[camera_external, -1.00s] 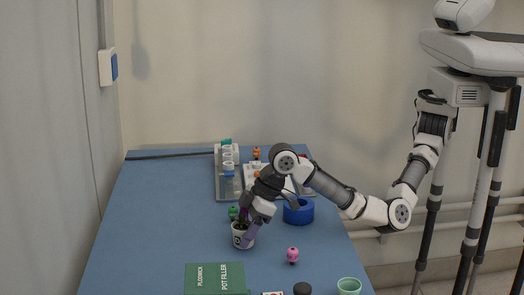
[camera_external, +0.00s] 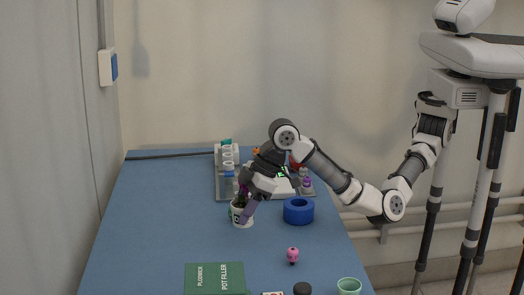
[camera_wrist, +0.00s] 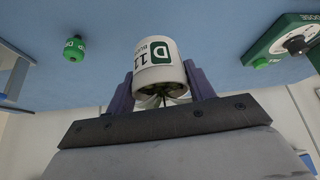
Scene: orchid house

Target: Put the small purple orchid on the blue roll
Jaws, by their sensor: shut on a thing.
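The small purple orchid (camera_external: 242,191) stands in a white pot (camera_external: 243,221) with dark print and a green mark. My gripper (camera_external: 243,213) is shut on this pot, with a purple finger on each side. In the wrist view the pot (camera_wrist: 160,68) sits between both fingers, its printed side showing; the flower is hidden there. The pot appears held above the table. The blue roll (camera_external: 298,216) lies flat on the table, right of the pot and apart from it. Its top looks empty.
A small green bottle shows in the wrist view (camera_wrist: 75,48). A pink figure (camera_external: 292,253), green box (camera_external: 214,277), dark jar (camera_external: 302,289) and mint cup (camera_external: 349,286) are in front. The left table is clear.

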